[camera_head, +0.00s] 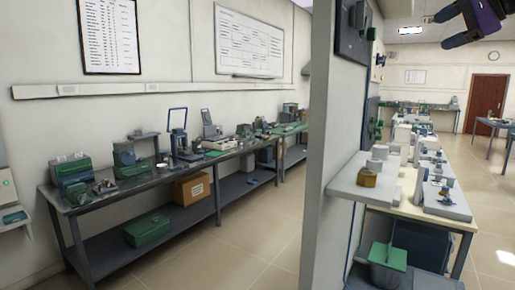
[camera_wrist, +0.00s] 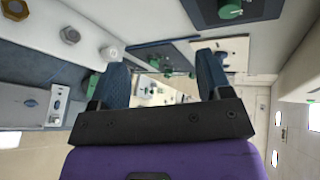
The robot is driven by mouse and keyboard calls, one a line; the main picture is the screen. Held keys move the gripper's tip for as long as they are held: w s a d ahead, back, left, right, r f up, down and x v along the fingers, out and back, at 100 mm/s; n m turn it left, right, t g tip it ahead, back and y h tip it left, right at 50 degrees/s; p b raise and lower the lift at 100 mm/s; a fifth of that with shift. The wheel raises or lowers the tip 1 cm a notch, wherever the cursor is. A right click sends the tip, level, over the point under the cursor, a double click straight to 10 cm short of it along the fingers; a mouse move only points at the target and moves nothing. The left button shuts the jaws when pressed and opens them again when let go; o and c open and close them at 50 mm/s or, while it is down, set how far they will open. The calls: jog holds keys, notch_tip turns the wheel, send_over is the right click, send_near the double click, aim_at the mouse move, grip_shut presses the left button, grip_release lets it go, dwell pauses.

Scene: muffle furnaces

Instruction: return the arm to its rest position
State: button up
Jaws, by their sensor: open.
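My gripper (camera_wrist: 160,80) shows in the wrist view with its two dark blue fingers spread apart, and I see nothing between them. In the head view my gripper (camera_head: 449,30) is at the top right corner, partly cut off by the picture's edge. It is up in the air, higher in the picture than the benches. The rest of my arm is out of the head view.
A grey partition (camera_head: 320,150) stands mid-picture, with a pale shelf (camera_head: 345,185) and a dark wall panel (camera_head: 352,35). A cluttered long bench (camera_head: 150,185) lines the left wall. A light bench (camera_head: 415,205) with equipment stands right. The tiled floor (camera_head: 250,245) between is clear.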

jog(key=s+a+f+n+g+h, duration=0.35)
jog(key=s+a+f+n, duration=0.25)
jog(key=s+a+f, duration=0.85)
jog(key=s+a+f+n+g+h, duration=0.1)
jog(key=s+f+n+h, duration=0.3)
jog(key=s+f, duration=1.4)
jog(key=f+n+g, duration=0.1)
jog(key=n, duration=0.3)
jog(key=shift+s+a, duration=0.2)
jog(key=shift+s, duration=0.2)
